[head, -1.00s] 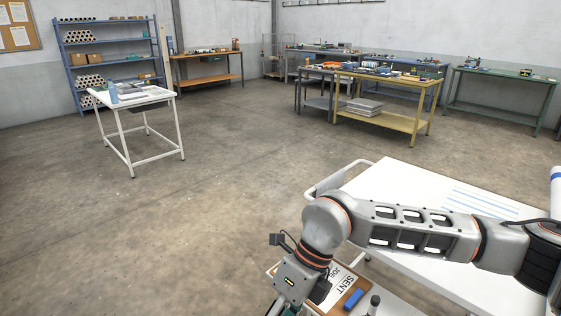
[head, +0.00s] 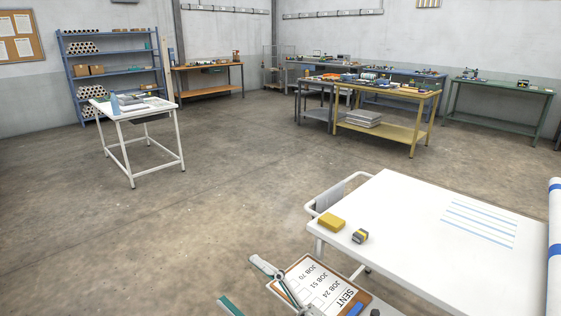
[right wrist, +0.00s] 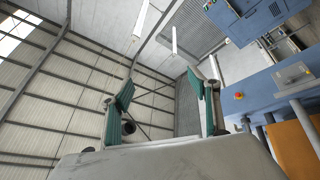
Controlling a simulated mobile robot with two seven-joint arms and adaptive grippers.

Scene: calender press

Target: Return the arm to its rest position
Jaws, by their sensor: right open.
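My right gripper (head: 243,285) shows at the bottom of the head view, left of and partly over a clipboard (head: 325,282). Its grey fingers with teal pads are spread apart. In the right wrist view the right gripper (right wrist: 161,95) also has its fingers apart, with nothing between them, only wall and ceiling behind. The rest of the right arm is out of the head view. My left gripper is not in view.
A blue machine (right wrist: 245,90) stands at the right of the wrist view. The middle floor is clear.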

